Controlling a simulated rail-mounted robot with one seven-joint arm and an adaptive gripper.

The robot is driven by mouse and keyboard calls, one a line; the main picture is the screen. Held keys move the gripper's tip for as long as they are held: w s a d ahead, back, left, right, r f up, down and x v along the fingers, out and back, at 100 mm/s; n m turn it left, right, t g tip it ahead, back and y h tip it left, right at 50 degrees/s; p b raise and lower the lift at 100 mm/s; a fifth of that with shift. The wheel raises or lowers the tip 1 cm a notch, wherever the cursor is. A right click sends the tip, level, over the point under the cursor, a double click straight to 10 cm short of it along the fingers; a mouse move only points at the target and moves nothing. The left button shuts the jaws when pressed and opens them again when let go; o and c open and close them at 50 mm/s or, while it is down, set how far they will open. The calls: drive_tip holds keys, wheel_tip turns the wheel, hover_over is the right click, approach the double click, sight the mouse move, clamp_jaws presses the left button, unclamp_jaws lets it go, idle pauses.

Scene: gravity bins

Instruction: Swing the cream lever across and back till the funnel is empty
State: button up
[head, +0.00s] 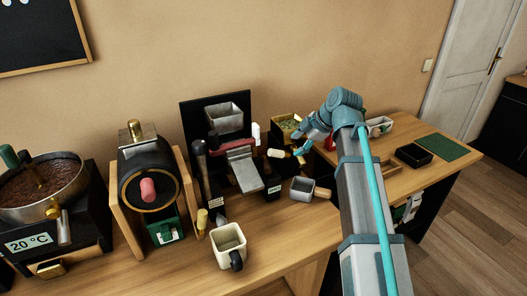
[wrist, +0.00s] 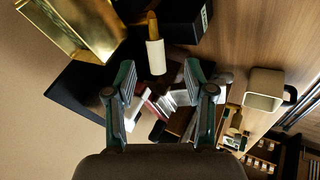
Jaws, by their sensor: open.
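A brass funnel (head: 285,119) with small greenish pieces in it stands right of the black panel in the head view. It shows at the upper left of the wrist view (wrist: 72,28); its inside is hidden there. The cream lever (head: 276,153) sticks out below the funnel. In the wrist view the cream lever (wrist: 156,58) has a brass stem and lies just beyond the gap between my fingertips. My gripper (head: 299,145) is open and empty, just right of the lever. In the wrist view my gripper (wrist: 160,82) has its fingers spread either side of the lever's line, apparently not touching it.
A metal cup (head: 301,188) with a wooden handle stands below the lever. A grey hopper (head: 222,117) with a sloping chute stands close on the left. A cream mug (head: 229,246) is at the table front. A black tray (head: 413,155) lies to the right.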

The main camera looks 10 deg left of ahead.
sight(278, 152)
drive_tip(key=shift+n+y, duration=0.3)
drive_tip(key=shift+n, duration=0.1)
drive_tip(key=x, duration=0.3)
drive_tip(key=a+p+x, duration=0.1)
drive_tip(key=x, duration=0.2)
drive_tip(key=a+r+p+x, duration=0.1)
drive_tip(key=x, duration=0.3)
drive_tip(key=shift+s+a, duration=0.15)
drive_tip(key=shift+s, duration=0.05)
drive_tip(key=shift+c, duration=0.4)
clamp_jaws()
